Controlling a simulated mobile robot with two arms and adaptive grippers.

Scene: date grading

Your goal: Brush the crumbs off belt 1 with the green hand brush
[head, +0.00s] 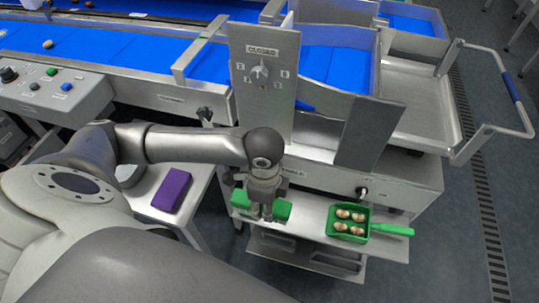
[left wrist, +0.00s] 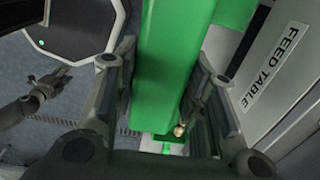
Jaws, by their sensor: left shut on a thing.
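My left gripper (head: 264,210) is shut on the green hand brush (head: 281,210), which shows on both sides of the fingers above the grey shelf of the metal stand. In the left wrist view the brush (left wrist: 165,65) runs between the two fingers (left wrist: 158,85). Its bristles cannot be made out. A blue belt (head: 120,42) crosses the top left with a pale round piece (head: 47,44) on it, and another blue surface (head: 320,62) lies behind the upright plates. I cannot tell which is belt 1, and crumbs are not discernible. My right gripper (left wrist: 42,92) looks open, small, at left.
A green scoop (head: 370,230) with several brown pieces sits on the shelf right of the brush. A purple block (head: 172,190) lies on a white table. A plate with a knob and a "CLOSED" label (head: 262,75) stands above. A control box (head: 55,92) is at left.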

